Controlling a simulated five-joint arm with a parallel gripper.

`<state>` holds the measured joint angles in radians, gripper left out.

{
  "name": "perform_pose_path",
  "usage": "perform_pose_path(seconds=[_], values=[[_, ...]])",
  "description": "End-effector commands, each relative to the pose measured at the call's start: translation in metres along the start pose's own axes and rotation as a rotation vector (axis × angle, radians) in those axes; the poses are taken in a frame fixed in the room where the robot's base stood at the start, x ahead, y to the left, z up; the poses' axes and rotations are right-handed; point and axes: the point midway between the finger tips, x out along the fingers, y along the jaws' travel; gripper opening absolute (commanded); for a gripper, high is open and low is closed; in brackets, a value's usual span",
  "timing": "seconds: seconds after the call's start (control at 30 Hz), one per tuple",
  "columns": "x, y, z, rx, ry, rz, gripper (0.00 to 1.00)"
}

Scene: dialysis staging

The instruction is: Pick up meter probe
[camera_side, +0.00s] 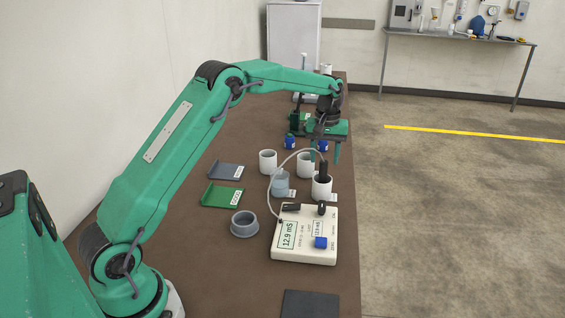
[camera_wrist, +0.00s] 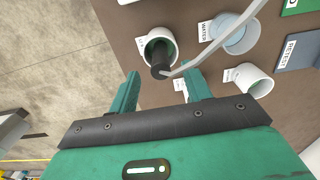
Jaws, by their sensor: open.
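The meter probe (camera_side: 323,171) is a black rod with a pale cable. It stands in a white cup (camera_side: 321,190) on the brown table, beside the white meter (camera_side: 305,250) that reads 12.9 mS. In the wrist view the probe (camera_wrist: 160,60) sticks up out of the cup (camera_wrist: 151,40), just beyond the fingertips. My gripper (camera_side: 325,160) is open and empty, pointing down around or just above the probe; the side view does not settle which. In the wrist view my gripper's fingers (camera_wrist: 163,82) are spread to either side below the probe.
Other white cups (camera_side: 268,161) and a blue-grey water cup (camera_side: 281,184) stand close by. A grey ring (camera_side: 244,224), a green tray (camera_side: 222,196) and a grey tray (camera_side: 226,171) lie to the left. The probe cable (camera_wrist: 205,50) arcs over the cups.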

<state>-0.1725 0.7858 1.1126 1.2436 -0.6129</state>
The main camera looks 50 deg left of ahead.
Motion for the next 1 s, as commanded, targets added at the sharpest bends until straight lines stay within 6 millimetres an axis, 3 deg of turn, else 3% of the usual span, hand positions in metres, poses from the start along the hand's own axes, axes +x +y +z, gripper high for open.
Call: perform_pose_path(seconds=[0.17,0.6,1.0], values=[[0.008,0.0,0.0,0.0,-0.002,-0.001,0.49],[0.05,-0.001,0.0,0.0,0.0,0.0,0.49],[0.052,-0.001,0.0,0.0,0.0,0.0,0.49]])
